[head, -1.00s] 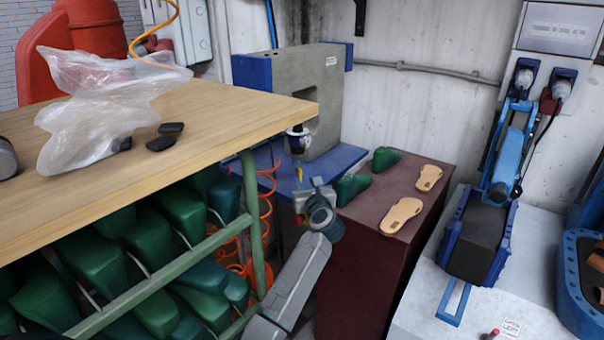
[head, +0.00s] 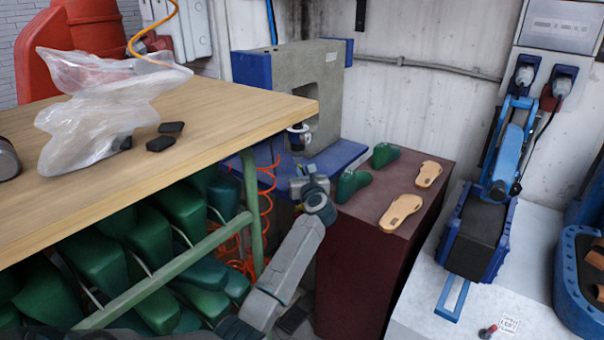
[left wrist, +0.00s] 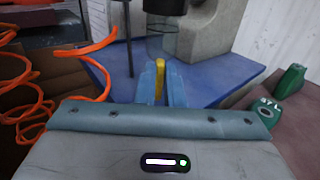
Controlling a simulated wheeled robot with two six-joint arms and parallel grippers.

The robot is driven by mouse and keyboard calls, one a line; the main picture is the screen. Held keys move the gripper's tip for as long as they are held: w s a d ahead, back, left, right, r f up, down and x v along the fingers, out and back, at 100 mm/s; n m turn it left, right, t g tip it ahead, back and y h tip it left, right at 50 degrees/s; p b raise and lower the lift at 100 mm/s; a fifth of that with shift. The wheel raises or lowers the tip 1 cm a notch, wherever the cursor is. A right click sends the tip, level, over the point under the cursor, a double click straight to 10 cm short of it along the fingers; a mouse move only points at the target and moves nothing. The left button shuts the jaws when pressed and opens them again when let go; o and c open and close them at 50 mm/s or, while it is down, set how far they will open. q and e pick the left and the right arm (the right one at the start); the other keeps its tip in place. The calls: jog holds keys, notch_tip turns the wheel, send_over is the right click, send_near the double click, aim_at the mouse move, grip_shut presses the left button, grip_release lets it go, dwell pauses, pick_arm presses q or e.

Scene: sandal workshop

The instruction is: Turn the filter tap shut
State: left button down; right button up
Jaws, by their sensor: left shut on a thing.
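The yellow tap handle (left wrist: 159,80) stands between my left gripper's two fingers in the left wrist view. My left gripper (head: 302,176) is shut on it, below the dark-and-clear filter (head: 299,138) at the table's corner. The filter's dark body and clear bowl also show just beyond the fingertips in the left wrist view (left wrist: 162,40). In the head view the gripper largely hides the handle, and I cannot tell its angle there. My right gripper is in neither view.
An orange coiled hose (head: 265,205) hangs left of my left gripper, also close in the left wrist view. The wooden table (head: 225,115) and its green leg are near. Behind stands a grey press (head: 325,90) on a blue base. Sandals lie on a maroon box (head: 350,265).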

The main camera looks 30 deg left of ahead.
pick_arm(q)
jog(key=shift+w+d+f+m+p, duration=0.15)
jog(key=shift+f+m+p, duration=0.05)
jog(key=shift+m+p, duration=2.55)
jog(key=shift+w+d+f+m+p, duration=0.1)
jog(key=shift+d+f+m+p, duration=0.1)
jog(key=shift+m+p, duration=2.6)
jog(key=shift+w+d+f+m+p, duration=0.1)
jog(key=shift+w+f+m+p, duration=0.1)
jog(key=shift+m+p, duration=2.55)
jog(key=shift+f+m+b, duration=0.1)
jog(key=shift+m+b, duration=0.5)
jog(key=shift+m, duration=0.2)
jog(key=c, duration=1.5)
grip_release()
jog(key=shift+c, duration=0.2)
